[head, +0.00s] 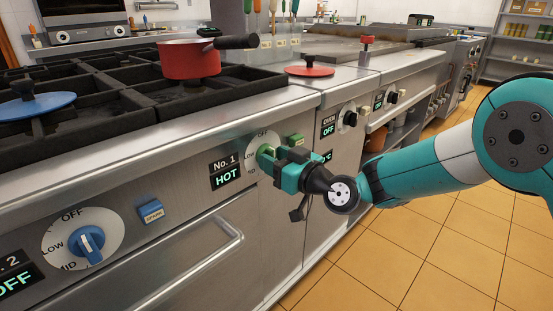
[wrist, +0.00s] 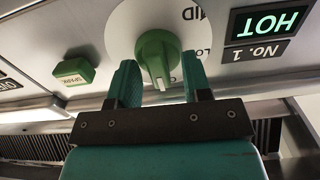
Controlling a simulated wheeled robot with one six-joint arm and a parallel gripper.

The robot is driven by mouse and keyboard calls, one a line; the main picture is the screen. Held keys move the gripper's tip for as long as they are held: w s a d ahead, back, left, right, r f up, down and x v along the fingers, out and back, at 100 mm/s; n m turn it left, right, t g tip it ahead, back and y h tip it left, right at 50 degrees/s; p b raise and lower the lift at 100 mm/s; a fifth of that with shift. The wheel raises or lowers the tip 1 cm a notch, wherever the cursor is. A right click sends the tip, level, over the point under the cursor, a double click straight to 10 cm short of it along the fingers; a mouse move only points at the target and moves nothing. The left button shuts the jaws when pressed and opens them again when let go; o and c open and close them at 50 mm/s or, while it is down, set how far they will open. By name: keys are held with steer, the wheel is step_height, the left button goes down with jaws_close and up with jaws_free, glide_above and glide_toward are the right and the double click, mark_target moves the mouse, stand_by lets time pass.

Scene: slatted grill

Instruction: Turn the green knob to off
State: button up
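The green knob (wrist: 158,55) sits on a white round dial on the stove front, and its ridge runs nearly straight up and down in the wrist view. A pale mark shows at the ridge's lower end. In the head view the knob (head: 265,151) is partly hidden by my gripper (head: 282,165). My gripper (wrist: 160,78) is open, with one finger on each side of the knob and a gap showing on both sides. The No. 1 display (head: 227,175) reads HOT. The dial lettering is partly hidden in the wrist view.
A green spark button (wrist: 73,72) is beside the dial. A blue knob (head: 87,244) and blue button (head: 151,211) are on the same panel. An oven handle (head: 190,270) sticks out below. A red pot (head: 189,60) stands on the burners. The tiled floor (head: 440,230) is clear.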

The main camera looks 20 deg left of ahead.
steer(key=b+v, duration=0.3)
steer(key=v, duration=1.4)
steer(key=shift+d, duration=0.2)
steer(key=shift+s, duration=0.15)
